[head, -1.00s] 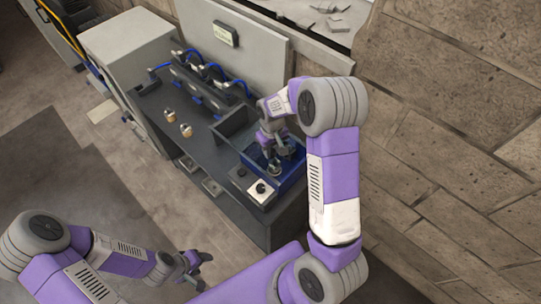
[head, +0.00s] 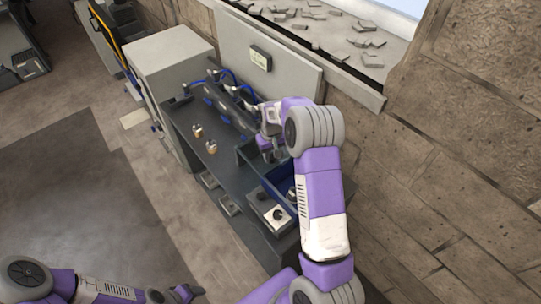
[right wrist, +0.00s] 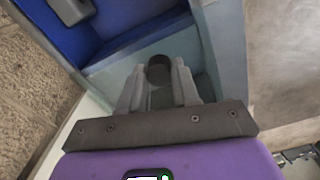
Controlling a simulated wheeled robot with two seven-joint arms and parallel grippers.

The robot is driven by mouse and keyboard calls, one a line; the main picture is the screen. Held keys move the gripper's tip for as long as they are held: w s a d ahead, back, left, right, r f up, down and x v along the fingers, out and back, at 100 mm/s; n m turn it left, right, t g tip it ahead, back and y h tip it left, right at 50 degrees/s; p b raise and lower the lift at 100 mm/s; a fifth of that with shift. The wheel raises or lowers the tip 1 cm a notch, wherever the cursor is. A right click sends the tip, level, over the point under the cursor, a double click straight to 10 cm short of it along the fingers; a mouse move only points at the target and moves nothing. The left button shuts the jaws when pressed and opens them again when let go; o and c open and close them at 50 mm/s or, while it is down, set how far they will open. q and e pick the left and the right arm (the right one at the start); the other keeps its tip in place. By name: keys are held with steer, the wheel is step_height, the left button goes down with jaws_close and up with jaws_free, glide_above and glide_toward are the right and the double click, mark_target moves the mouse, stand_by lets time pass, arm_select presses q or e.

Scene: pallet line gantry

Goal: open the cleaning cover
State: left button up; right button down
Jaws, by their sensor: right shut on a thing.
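The cleaning cover (head: 262,176) is a clear, greenish panel over a blue basin (head: 272,200) at the right end of the dark bench. It stands tilted up from the basin, its far edge partly hidden by my right arm. My right gripper (head: 275,154) is shut on the cover's dark round knob (right wrist: 159,70), one finger on each side. The right wrist view also shows the blue basin (right wrist: 125,22) beyond the pale cover. My left gripper (head: 185,293) is low in the head view, away from the bench, its jaws too small to judge.
A control box (head: 278,215) with a dark knob sits at the bench's front right. Two small brass-coloured fittings (head: 197,131) stand on the bench, with a dark manifold and blue hoses behind. A grey cabinet (head: 172,68) stands left; a stone wall is close on the right.

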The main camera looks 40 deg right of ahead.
steer(key=c, duration=0.8)
jaws_free()
steer(key=shift+r, duration=3.85)
